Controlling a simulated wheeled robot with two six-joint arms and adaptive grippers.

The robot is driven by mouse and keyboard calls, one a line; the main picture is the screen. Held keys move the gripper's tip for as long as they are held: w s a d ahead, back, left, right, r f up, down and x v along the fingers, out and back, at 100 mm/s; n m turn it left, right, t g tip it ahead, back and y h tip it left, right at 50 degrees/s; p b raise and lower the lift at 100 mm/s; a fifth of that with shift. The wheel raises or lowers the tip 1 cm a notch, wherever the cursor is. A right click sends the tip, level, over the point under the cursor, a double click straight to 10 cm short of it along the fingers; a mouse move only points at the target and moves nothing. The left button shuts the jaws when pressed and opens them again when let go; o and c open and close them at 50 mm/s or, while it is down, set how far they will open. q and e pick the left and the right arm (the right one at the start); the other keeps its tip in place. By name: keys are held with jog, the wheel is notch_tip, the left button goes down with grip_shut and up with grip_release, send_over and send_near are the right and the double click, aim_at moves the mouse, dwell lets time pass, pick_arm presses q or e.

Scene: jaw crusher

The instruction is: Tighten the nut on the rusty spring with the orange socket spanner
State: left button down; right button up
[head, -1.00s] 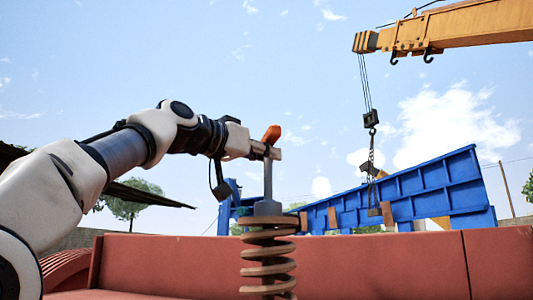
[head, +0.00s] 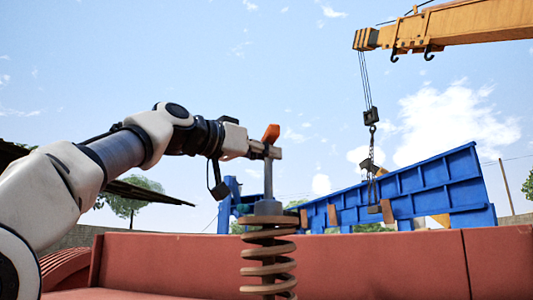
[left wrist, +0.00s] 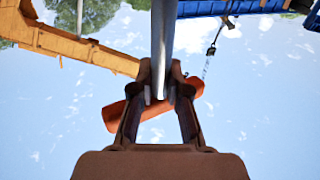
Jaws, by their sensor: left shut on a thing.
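The orange socket spanner (head: 268,180) stands upright over the rusty spring (head: 267,254), its orange handle (head: 271,133) at the top. Its lower end meets the grey top piece (head: 267,208) of the spring. The nut itself cannot be told apart there, so I cannot tell how the socket sits on it. My left gripper (head: 266,150) comes in from the left and is shut on the spanner just below the handle. In the left wrist view the grey shaft (left wrist: 162,40) runs between my fingers, with the orange handle (left wrist: 120,117) behind them. My right gripper is not in view.
A red metal wall (head: 370,262) runs behind the spring. Farther back, a blue steel frame (head: 410,192) stands under a yellow crane boom (head: 460,28) with a hanging hook (head: 371,118). The air around the spanner's right side is clear.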

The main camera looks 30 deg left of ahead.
pick_arm(q)
jog(key=shift+w+d+f+y, duration=0.1)
jog(key=shift+f+y, duration=0.1)
jog(key=shift+y, duration=0.2)
jog(key=c, duration=1.1)
grip_release()
jog(key=shift+r, duration=0.1)
